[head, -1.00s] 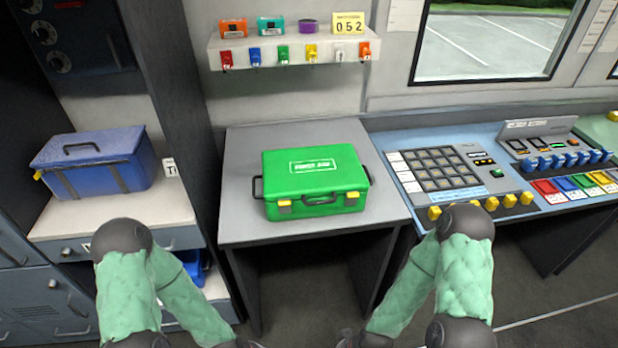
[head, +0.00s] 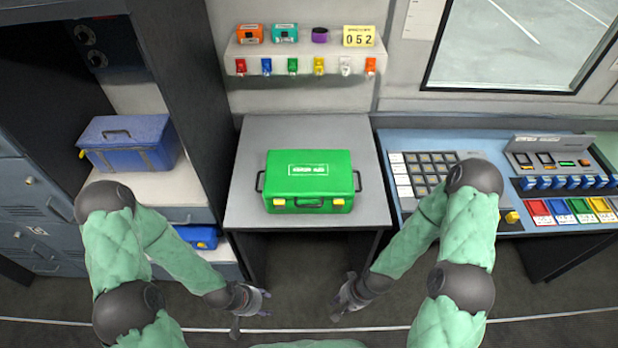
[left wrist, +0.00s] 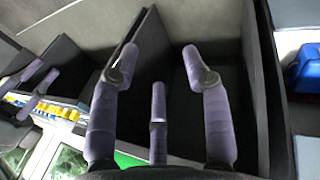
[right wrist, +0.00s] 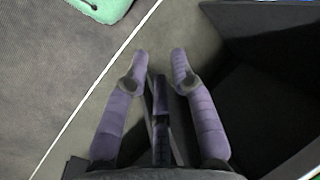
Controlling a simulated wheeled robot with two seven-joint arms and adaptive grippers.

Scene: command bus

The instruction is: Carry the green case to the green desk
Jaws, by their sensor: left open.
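The green case (head: 309,180) lies flat on a grey desk (head: 350,130) in the head view, with dark handles at its two ends and a front handle between yellow latches. My left gripper (head: 262,304) is in front of and below the desk, apart from the case. Its fingers are spread and empty in the left wrist view (left wrist: 160,60). My right gripper (head: 338,308) is also low in front of the desk, apart from the case. Its fingers are spread with nothing between them in the right wrist view (right wrist: 160,65). I cannot make out a green desk.
A blue case (head: 128,143) sits on a shelf at the left, with a smaller blue box (head: 197,237) below. A blue control console (head: 395,140) stands right of the grey desk. A wall shelf (head: 305,55) holds small items. The floor before the desk is clear.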

